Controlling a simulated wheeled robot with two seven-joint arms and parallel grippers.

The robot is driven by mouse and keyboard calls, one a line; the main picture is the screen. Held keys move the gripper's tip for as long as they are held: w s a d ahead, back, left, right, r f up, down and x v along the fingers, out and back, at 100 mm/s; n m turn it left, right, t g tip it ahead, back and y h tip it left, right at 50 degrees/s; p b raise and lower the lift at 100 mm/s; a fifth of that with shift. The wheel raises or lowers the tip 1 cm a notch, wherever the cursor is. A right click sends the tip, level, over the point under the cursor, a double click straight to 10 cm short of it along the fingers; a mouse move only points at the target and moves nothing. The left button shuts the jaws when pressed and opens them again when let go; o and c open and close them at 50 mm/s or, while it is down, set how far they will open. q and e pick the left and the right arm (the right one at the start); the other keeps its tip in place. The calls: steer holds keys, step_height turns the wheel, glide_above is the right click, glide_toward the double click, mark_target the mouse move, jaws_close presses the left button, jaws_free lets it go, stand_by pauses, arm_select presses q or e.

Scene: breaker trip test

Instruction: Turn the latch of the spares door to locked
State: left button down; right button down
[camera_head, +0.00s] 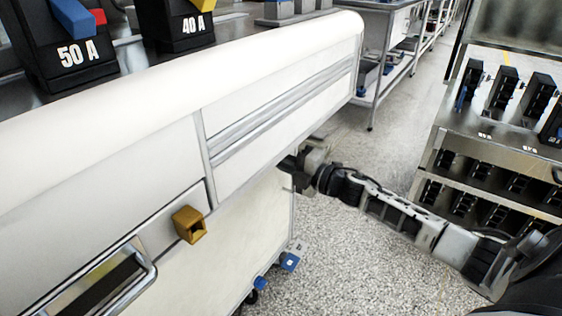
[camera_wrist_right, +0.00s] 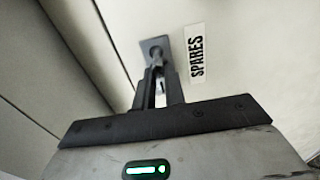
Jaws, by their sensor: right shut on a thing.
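In the right wrist view a small dark grey latch (camera_wrist_right: 155,46) sits on the pale spares door (camera_wrist_right: 240,40), beside a "SPARES" label (camera_wrist_right: 197,57). My right gripper (camera_wrist_right: 158,72) is shut on the latch knob, its two fingers reaching up to it from below. In the head view my right gripper (camera_head: 298,168) is at the bench's right end, below the drawer level. The latch itself is hidden there. Whether the latch points to locked or unlocked cannot be told. My left gripper is out of view.
The white bench (camera_head: 270,55) overhangs the gripper and carries 50 A (camera_head: 70,55) and 40 A (camera_head: 185,25) breakers. A yellow-brown block (camera_head: 189,224) and a metal handle (camera_head: 105,283) are on its front. A breaker rack (camera_head: 480,150) stands right; speckled floor (camera_head: 350,260) lies between.

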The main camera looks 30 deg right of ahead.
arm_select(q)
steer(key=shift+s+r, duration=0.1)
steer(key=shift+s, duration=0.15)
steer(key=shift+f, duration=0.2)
arm_select(e)
steer(key=c, duration=1.5)
jaws_free()
steer(key=shift+o, duration=0.2)
